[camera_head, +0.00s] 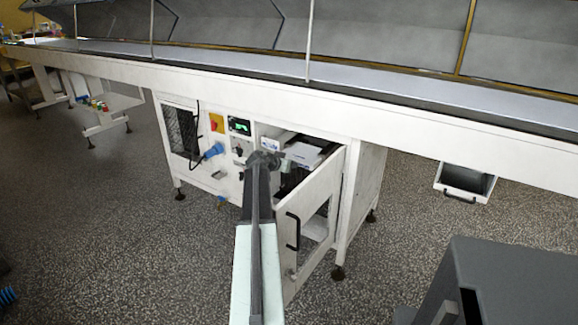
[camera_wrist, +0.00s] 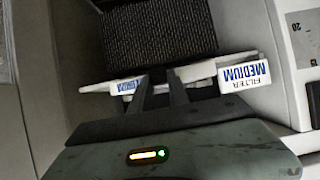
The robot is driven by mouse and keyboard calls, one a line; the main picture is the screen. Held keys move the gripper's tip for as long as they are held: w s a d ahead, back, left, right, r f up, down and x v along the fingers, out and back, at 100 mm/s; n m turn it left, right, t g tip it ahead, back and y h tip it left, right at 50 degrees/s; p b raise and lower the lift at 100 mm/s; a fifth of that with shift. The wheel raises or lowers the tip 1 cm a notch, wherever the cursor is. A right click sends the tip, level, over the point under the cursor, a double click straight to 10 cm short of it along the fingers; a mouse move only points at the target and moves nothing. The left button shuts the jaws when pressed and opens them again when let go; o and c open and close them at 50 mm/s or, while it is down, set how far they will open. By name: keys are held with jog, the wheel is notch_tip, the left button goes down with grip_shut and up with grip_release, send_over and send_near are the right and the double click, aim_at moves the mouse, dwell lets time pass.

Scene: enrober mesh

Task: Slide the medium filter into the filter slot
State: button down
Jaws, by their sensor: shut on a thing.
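The medium filter (camera_wrist: 243,73) shows in the wrist view as a white frame with a blue "FILTER MEDIUM" label on its front tab. My gripper (camera_wrist: 160,84) is shut on its front edge. A dark mesh panel (camera_wrist: 160,30) lies just beyond the fingers. A second, smaller "MEDIUM" label (camera_wrist: 128,86) shows left of the fingers, partly hidden. In the head view my gripper (camera_head: 272,160) is at the open front of the white cabinet (camera_head: 363,195), near its top. The filter slot cannot be made out clearly, and how far the filter sits inside cannot be told.
The cabinet door (camera_head: 318,192) with a black handle stands open, close on the right of my arm. A control panel (camera_head: 240,127) and blue plug (camera_head: 213,151) are left of the opening. The conveyor (camera_head: 400,96) runs overhead. The floor (camera_head: 130,240) at left is clear.

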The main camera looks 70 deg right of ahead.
aim_at(302, 154)
jog(key=shift+s+d, duration=0.4)
jog(key=shift+d, duration=1.1)
jog(key=shift+s+d, duration=0.35)
jog(key=shift+d, duration=1.2)
jog(key=shift+s+d, duration=0.4)
jog(key=shift+d, duration=1.1)
jog(key=c, duration=1.2)
grip_release()
jog(key=shift+o, duration=0.2)
jog(key=p+v, duration=0.4)
jog(key=v, duration=0.4)
